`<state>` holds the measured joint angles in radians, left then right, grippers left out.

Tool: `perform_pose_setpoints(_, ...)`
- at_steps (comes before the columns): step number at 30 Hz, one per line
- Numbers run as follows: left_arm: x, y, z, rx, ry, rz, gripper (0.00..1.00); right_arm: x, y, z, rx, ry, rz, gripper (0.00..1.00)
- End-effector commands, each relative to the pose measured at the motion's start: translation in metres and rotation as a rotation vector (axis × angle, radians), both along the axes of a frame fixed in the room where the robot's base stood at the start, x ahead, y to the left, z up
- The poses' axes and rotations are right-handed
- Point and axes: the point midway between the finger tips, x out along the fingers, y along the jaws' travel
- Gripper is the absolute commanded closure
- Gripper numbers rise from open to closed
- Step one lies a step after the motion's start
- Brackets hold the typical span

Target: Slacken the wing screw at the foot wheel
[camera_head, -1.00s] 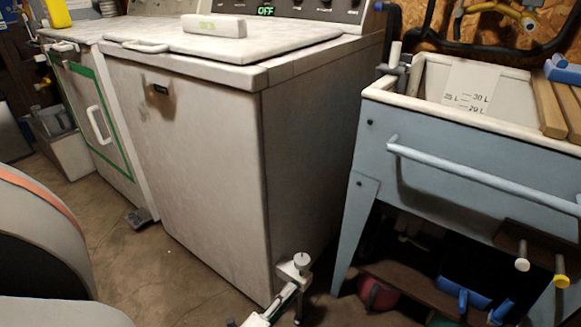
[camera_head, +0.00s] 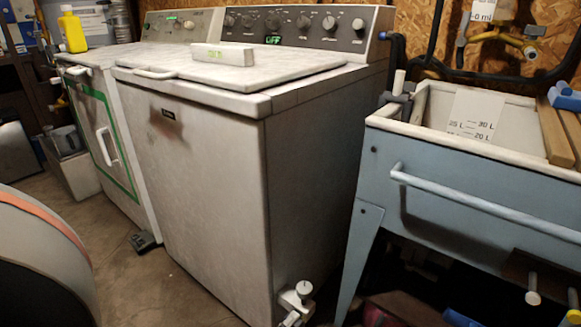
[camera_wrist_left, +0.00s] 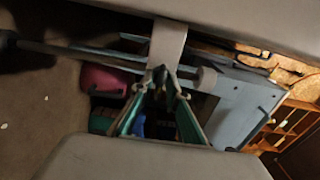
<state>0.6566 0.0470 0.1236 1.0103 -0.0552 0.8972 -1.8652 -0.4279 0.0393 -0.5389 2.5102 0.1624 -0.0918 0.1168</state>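At the washer's lower front right corner in the head view, a white fitting (camera_head: 295,297) with a round knob (camera_head: 304,287) stands close to the floor. The foot wheel and wing screw cannot be told apart clearly. In the left wrist view, my left gripper (camera_wrist_left: 163,78) has two teal-sided fingers whose tips come close together at a small dark part. I cannot tell whether they grip it. A thin bar with a pale cylindrical end (camera_wrist_left: 207,78) passes by the tips. My right gripper does not show.
The white washer (camera_head: 205,200) fills the middle. A blue-grey sink stand (camera_head: 480,190) with a front rail (camera_head: 490,206) stands to its right, with a narrow gap between. A dark shelf with coloured items lies under the sink. Bare floor (camera_head: 180,290) lies in front of the washer.

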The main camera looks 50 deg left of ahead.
Motion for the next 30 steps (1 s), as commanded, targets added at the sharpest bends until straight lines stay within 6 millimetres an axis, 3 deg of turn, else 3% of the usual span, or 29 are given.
perform_pose_setpoints(5,0.0002,-0.0001,0.0000,-0.011,-0.003,0.000,1.00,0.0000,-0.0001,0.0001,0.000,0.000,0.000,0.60)
perform_pose_setpoints(15,0.0003,0.0001,0.0000,-0.319,-0.077,-0.001,1.00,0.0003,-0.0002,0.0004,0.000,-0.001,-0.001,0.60)
perform_pose_setpoints(26,0.0005,-0.0003,0.0000,-0.368,-0.088,-0.001,1.00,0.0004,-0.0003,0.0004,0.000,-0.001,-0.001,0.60)
perform_pose_setpoints(30,0.0004,-0.0005,-0.0001,-0.514,-0.123,-0.001,1.00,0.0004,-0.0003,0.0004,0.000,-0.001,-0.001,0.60)
